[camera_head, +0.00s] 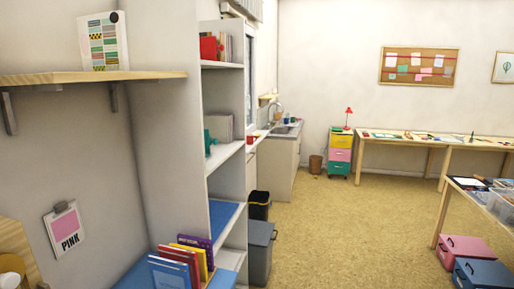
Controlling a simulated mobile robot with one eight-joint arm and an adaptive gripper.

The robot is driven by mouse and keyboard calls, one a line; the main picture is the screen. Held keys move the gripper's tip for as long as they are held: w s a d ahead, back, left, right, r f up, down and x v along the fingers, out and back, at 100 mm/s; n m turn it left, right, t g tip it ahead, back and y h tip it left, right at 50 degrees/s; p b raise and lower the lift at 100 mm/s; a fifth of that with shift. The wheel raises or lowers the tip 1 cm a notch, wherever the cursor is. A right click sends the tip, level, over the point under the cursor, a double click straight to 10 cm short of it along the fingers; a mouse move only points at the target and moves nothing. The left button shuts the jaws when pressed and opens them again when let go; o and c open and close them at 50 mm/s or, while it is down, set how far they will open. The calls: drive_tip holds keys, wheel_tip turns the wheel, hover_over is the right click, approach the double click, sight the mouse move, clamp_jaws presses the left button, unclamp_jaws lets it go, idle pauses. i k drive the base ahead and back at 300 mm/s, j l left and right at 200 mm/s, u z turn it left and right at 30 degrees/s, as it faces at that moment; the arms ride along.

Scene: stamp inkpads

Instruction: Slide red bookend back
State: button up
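A red bookend-like block (209,47) stands on the top visible shelf board (222,65) of the tall white shelf unit, near its front left. Several upright books (226,46) in red, orange and pale colours stand directly to its right and behind it. I cannot tell whether it touches them. A teal bookend-like piece (209,141) stands on the shelf below, beside pale grey books or files (220,127). My gripper is not in view.
A wooden wall shelf (90,77) juts out left of the unit. Several upright books (183,260) stand on a blue surface at the bottom. The floor (350,220) to the right is open, with work tables beyond.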

sight(209, 47)
drive_tip(key=i, duration=0.75)
drive_tip(key=i+u, duration=0.15)
drive_tip(key=i, duration=0.55)
drive_tip(key=i+l, duration=0.2)
drive_tip(key=i, duration=0.55)
drive_tip(key=j+u, duration=0.05)
